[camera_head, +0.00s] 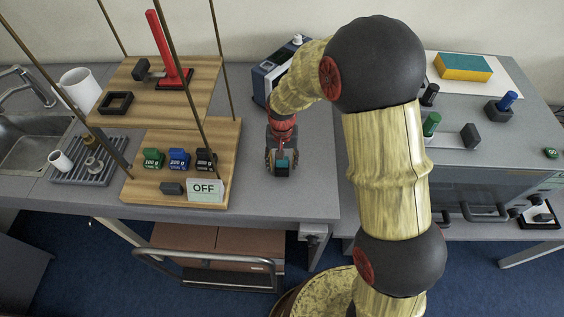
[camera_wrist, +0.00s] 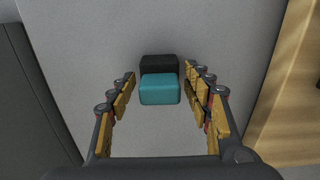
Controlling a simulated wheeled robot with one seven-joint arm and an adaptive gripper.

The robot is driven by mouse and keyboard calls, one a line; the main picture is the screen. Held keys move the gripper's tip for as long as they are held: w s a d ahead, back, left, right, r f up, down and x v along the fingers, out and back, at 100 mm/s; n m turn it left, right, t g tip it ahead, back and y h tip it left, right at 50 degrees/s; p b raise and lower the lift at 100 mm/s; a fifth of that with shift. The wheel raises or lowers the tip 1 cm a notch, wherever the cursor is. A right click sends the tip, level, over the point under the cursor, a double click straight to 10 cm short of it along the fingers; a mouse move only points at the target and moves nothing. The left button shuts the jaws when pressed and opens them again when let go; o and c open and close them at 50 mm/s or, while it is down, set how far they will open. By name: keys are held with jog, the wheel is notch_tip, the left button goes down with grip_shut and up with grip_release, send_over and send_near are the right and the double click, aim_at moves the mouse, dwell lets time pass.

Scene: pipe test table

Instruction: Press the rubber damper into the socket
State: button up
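My gripper (camera_head: 281,165) hangs over the grey table in the head view, pointing down. In the wrist view my gripper (camera_wrist: 161,78) has its two jointed fingers apart, one on each side of a teal block (camera_wrist: 160,90). A black block (camera_wrist: 159,62) adjoins the teal one and also lies between the fingertips. Narrow gaps show beside both blocks, so the fingers seem not to touch them. The teal block (camera_head: 282,162) shows small at the gripper in the head view. I cannot tell for sure which part is the rubber damper or the socket.
A wooden stand (camera_head: 218,148) with coloured weights and an OFF sign (camera_head: 205,189) is left of my gripper. A blue-grey device (camera_head: 268,79) stands behind. A right-hand bench (camera_head: 475,170) holds pegs and a yellow-teal block (camera_head: 463,67). Table around my gripper is mostly clear.

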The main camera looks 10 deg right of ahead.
jog(key=shift+o, duration=0.3)
jog(key=r, duration=0.4)
jog(key=r+p, duration=0.1)
jog(key=r, duration=0.1)
jog(key=shift+w+r, duration=0.2)
jog(key=shift+w, duration=0.15)
jog(key=shift+r, duration=0.8)
